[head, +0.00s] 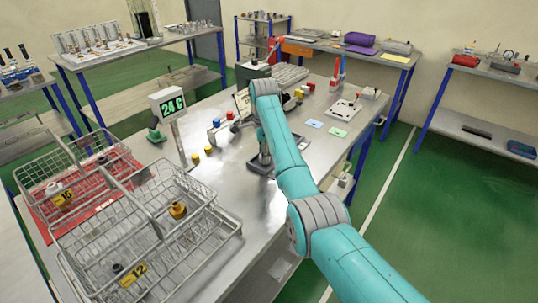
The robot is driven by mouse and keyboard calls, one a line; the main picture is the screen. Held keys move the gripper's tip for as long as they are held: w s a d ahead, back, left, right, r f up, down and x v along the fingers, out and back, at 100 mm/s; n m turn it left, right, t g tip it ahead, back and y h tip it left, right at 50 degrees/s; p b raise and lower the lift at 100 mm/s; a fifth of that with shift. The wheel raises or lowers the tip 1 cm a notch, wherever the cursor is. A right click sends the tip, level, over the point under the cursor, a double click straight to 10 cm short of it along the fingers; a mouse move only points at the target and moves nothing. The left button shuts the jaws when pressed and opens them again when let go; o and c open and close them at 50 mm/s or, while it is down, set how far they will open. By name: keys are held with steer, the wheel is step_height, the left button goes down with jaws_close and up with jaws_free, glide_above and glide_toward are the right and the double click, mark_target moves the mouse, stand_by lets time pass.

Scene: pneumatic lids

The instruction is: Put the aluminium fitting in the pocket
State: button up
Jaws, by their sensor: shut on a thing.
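No pocket can be told apart at this size; my arm covers part of the tray.
Wire baskets (222,222) stand on the bench at the front left. A "24 C" display (168,104) rises on a post behind them. Yellow, blue and red parts (216,124) lie left of my arm. A white plate (345,111) stands at the right. Bare bench shows front left of the tray.

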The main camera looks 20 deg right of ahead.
steer(key=shift+f, duration=0.5)
steer(key=shift+f, duration=0.1)
steer(key=o, duration=0.9)
